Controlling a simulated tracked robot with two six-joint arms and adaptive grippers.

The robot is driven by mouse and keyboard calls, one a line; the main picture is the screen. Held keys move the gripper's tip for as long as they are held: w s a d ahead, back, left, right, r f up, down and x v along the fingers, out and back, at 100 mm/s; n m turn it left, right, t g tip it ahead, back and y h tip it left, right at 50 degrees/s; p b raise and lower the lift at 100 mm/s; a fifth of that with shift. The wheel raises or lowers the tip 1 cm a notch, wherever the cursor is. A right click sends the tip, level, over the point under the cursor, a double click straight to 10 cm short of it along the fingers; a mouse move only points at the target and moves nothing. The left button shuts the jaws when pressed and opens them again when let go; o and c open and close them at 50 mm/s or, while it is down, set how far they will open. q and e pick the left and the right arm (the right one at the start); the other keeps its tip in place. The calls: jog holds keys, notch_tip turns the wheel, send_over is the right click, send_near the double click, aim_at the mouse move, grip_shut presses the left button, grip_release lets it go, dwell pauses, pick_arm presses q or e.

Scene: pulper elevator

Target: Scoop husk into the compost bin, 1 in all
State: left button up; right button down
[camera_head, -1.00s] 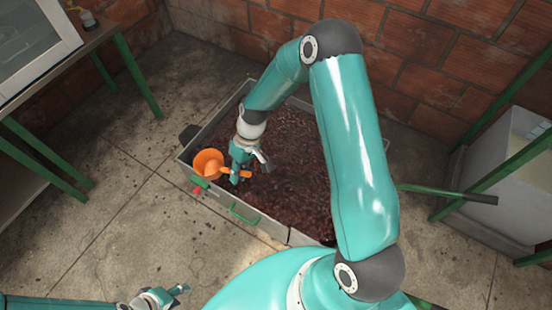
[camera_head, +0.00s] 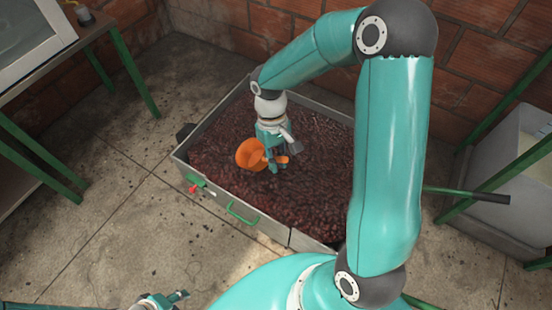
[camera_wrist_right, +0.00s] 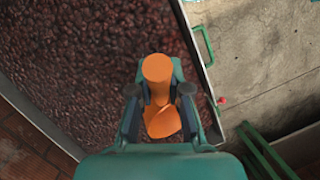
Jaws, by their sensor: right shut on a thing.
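An orange scoop (camera_head: 250,154) is held in my right gripper (camera_head: 274,160), which is shut on its handle. The scoop is over the dark red-brown husk (camera_head: 310,190) inside a long grey metal box (camera_head: 265,222). In the right wrist view the scoop (camera_wrist_right: 158,68) sits between the fingers (camera_wrist_right: 160,100) above the husk. Whether its bowl touches the husk or holds any cannot be told. My left gripper (camera_head: 165,300) is partly in view at the bottom edge, away from the box; its jaw state is unclear. No container is clearly identifiable as the compost bin.
A pale grey container (camera_head: 500,180) stands at the right within a green frame (camera_head: 500,115). A green-legged table (camera_head: 125,75) is at the left. The box has a green handle (camera_head: 242,212) and a red-tipped lever (camera_head: 195,188). Brick walls stand behind; the floor at left is clear.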

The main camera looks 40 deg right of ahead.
aim_at(278, 157)
notch_tip(278, 157, down, 14)
jog(key=b, duration=1)
jog(key=shift+f+b, duration=0.25)
jog(key=shift+b, duration=0.1)
dwell(1.1)
jog(key=shift+r, duration=0.1)
notch_tip(278, 157, up, 18)
jog(key=p, duration=1.4)
jog(key=shift+r, duration=0.1)
